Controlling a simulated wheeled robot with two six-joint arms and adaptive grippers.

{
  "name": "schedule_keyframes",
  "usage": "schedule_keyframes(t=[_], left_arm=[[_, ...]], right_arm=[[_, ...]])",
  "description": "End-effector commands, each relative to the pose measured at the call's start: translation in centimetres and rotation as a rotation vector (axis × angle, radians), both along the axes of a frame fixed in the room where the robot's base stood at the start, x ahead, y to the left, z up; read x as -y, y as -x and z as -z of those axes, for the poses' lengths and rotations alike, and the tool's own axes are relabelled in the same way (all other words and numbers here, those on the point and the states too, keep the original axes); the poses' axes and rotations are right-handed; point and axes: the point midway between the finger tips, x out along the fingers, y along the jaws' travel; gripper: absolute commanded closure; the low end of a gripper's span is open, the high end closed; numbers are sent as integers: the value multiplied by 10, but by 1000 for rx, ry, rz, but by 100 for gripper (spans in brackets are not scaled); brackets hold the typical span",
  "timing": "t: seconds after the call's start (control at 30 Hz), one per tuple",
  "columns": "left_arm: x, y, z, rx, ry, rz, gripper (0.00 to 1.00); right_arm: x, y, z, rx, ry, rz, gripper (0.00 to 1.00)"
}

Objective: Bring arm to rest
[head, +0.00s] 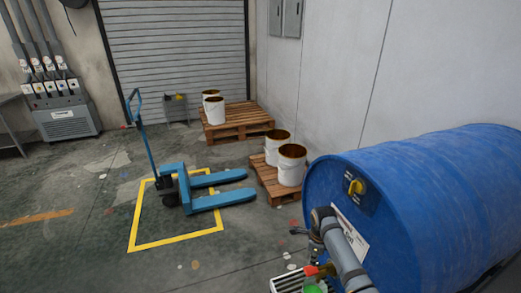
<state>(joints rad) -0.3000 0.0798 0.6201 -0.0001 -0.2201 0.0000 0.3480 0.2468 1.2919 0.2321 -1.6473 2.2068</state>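My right arm comes in at the bottom right as grey links in front of a blue drum (425,205). My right gripper (312,242) shows small and dark at the left of these links, close to the drum's front end. I cannot tell whether its fingers are open or shut, or whether it touches anything. Just below it are a small red part (311,270) and something green (315,288), cut by the bottom edge. My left gripper is not in view.
The drum lies on its side, with a yellow-handled fitting (355,187) on its end. A pale grate (289,283) is below. Wooden pallets (236,128) with white buckets (292,167) and a blue pallet truck (186,185) stand beyond. The floor at left is mostly clear.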

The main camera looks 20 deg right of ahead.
Motion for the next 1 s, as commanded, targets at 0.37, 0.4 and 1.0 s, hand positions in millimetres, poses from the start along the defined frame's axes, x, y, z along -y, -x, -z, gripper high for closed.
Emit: schedule_keyframes(t=[0.37,0.4,1.0], left_arm=[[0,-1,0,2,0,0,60],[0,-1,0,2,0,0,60],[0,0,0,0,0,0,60]], right_arm=[[-45,93,-2,91,124,-1096,100],[-49,105,-7,97,147,-1229,100],[-77,200,-84,76,399,-2276,100]])
